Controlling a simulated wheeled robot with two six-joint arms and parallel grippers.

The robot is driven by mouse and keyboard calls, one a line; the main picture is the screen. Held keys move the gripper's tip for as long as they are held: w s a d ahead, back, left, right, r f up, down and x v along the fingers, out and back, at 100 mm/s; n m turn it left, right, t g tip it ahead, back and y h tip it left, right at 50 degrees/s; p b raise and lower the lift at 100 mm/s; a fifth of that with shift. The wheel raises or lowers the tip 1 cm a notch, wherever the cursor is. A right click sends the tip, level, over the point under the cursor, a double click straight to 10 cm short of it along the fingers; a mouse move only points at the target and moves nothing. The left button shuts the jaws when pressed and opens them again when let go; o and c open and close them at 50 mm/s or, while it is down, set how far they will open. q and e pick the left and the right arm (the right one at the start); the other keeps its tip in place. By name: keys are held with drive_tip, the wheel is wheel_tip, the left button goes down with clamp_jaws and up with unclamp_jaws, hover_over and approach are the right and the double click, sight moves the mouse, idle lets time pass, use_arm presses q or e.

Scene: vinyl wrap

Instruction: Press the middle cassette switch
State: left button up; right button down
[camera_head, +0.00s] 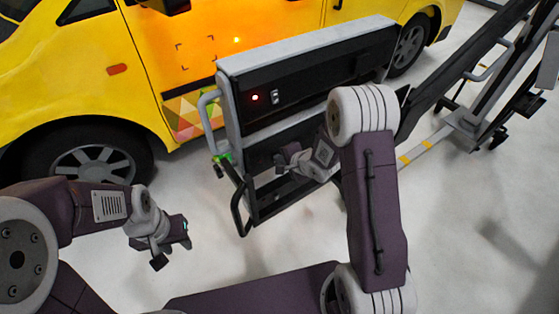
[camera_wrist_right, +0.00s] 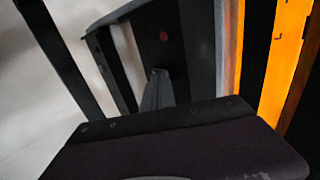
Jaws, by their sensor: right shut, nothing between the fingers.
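The black cassette unit (camera_head: 330,75) with a grey top edge stands in front of the yellow van. Its front carries a glowing red light (camera_head: 255,97) and a small pale switch (camera_head: 276,97) to the right of it. A dull red round spot (camera_wrist_right: 163,36) shows on a dark panel in the right wrist view. My right gripper (camera_head: 281,160) is shut and empty, below the switch in the head view and apart from it. Its shut grey fingers (camera_wrist_right: 156,88) point toward the dark panel in the wrist view. My left gripper (camera_head: 172,245) hangs over the floor at left; its jaw state is unclear.
The yellow van (camera_head: 190,50) fills the back. A grey side handle (camera_head: 207,110) and a black lower frame (camera_head: 243,215) stick out from the unit's left. A dark sloping rail (camera_head: 450,65) runs to the right. The pale floor (camera_head: 480,210) is clear at front right.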

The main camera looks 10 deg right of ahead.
drive_tip(key=r+p, duration=0.1)
drive_tip(key=p, duration=0.2)
drive_tip(key=w+r+g+p, duration=0.1)
drive_tip(key=p, duration=0.2)
drive_tip(key=shift+a+h+p, duration=0.2)
drive_tip(key=shift+h+p, duration=0.1)
idle(0.4)
drive_tip(key=shift+s, duration=0.1)
